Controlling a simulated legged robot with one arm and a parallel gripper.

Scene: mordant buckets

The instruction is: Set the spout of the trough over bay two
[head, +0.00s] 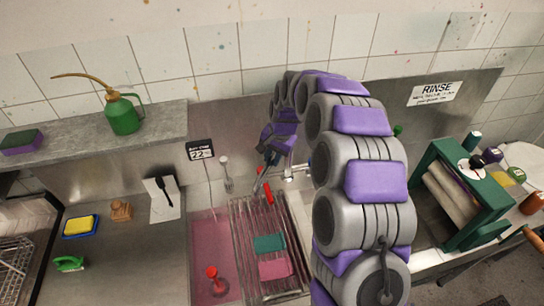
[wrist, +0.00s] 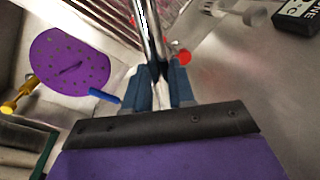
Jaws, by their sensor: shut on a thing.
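My gripper (head: 270,155) is shut on the chrome spout (wrist: 152,35) at the back of the trough. In the wrist view the two blue fingers (wrist: 160,85) close on either side of the tube, which runs up between them. In the head view the spout (head: 260,181) points down toward the wire rack (head: 240,225) across the trough. A bay with pink liquid (head: 203,238) lies left of the rack. My arm hides much of the trough to the right. I see no bay numbers.
A red plunger-like tool (head: 212,272) stands in the pink bay. Teal (head: 269,243) and pink cloths (head: 275,268) lie in the rack area. A green oil can (head: 122,114) is on the left shelf. A green wringer (head: 465,190) stands at right.

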